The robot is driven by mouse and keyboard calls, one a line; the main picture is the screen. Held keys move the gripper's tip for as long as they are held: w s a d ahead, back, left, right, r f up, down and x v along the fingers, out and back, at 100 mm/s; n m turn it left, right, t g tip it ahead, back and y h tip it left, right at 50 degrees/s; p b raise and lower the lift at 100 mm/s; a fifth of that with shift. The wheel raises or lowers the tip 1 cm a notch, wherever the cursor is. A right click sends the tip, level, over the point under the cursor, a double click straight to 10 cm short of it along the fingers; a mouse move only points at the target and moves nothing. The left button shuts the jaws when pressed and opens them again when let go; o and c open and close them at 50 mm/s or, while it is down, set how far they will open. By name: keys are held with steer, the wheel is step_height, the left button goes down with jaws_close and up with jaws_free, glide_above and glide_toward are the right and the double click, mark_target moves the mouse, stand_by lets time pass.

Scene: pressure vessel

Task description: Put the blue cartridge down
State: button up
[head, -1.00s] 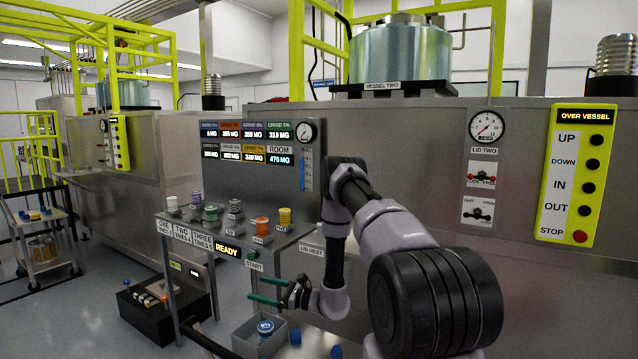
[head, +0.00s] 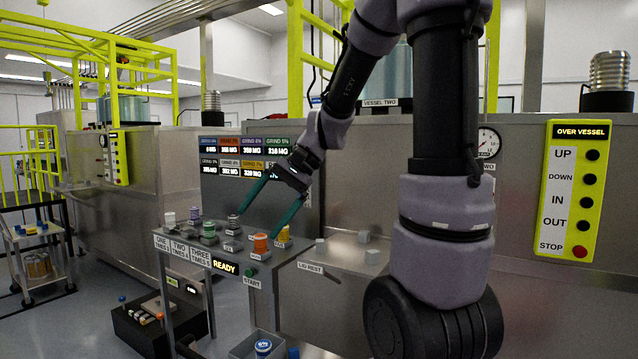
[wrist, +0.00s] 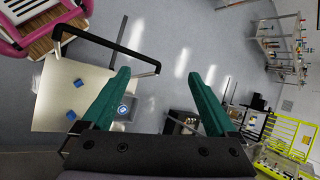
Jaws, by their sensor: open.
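A blue cartridge (head: 263,347) with a white mark on its top stands in a small grey open box (head: 240,349) at the bottom of the head view. In the wrist view a round blue-and-white top (wrist: 122,109) shows beside my left finger, and it looks like the same cartridge. My gripper (head: 257,224) is open and empty, with its green fingers spread and pointing down over the control bench. In the wrist view my gripper (wrist: 159,73) has nothing between its fingers.
The bench carries several cartridges, among them an orange one (head: 260,243) and a yellow one (head: 284,234), close to my fingertips. The READY display (head: 225,267) is on its front. A black box (head: 150,322) stands on the floor at left. The lid rest surface (head: 350,254) is mostly clear.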

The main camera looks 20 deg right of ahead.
steer(key=s+d+r+n+t+h, duration=0.2)
steer(key=s+d+r+t+h, duration=0.3)
steer(key=s, duration=0.5)
steer(key=shift+d+r+n+t+h, duration=0.35)
steer(key=shift+d+r+t, duration=0.45)
steer(key=shift+d+r, duration=0.65)
